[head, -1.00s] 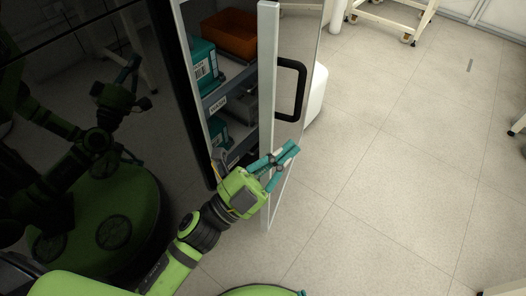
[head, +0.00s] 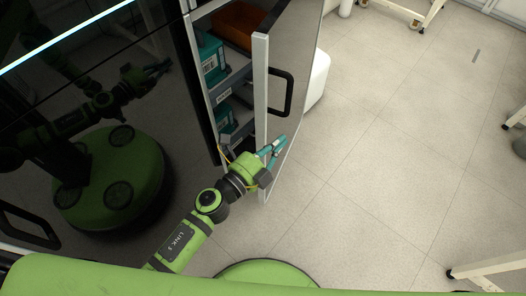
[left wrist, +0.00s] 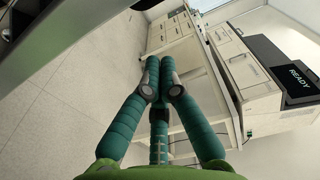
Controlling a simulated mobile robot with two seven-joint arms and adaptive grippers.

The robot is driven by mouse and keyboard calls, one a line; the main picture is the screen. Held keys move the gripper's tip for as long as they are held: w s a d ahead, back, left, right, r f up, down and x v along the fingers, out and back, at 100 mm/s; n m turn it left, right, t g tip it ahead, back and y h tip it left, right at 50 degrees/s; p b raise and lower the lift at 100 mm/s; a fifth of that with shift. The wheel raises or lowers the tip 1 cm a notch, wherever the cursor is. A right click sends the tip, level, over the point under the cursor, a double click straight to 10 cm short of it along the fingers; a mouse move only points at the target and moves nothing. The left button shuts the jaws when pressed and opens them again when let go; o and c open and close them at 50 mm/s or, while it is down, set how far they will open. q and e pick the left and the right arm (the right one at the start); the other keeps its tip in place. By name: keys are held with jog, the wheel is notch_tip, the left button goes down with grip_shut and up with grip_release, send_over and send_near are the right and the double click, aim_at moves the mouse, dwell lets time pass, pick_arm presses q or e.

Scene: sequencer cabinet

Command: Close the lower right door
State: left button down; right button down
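The lower right door (head: 261,100) stands open in the head view, with its pale free edge toward me. Its black handle (head: 288,92) is on the outer, right-hand face. Shelves inside the cabinet show through the opening to its left. My left gripper (head: 277,145) is low at the door's free edge, below the handle, its teal fingers overlapping the outer face. I cannot tell whether it touches the door. In the left wrist view its fingertips (left wrist: 159,65) are together with nothing seen between them. My right gripper is not in view.
The glossy black cabinet front (head: 110,80) at left mirrors my body. Teal boxes (head: 211,62) and an orange bin (head: 236,24) sit on the shelves. A white object (head: 318,76) stands behind the door. The floor at right is mostly clear, with white table legs at its edges.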

aim_at(268, 134)
pick_arm(q)
jog(key=w+a, duration=0.2)
jog(key=w, duration=0.1)
jog(key=shift+a, duration=0.25)
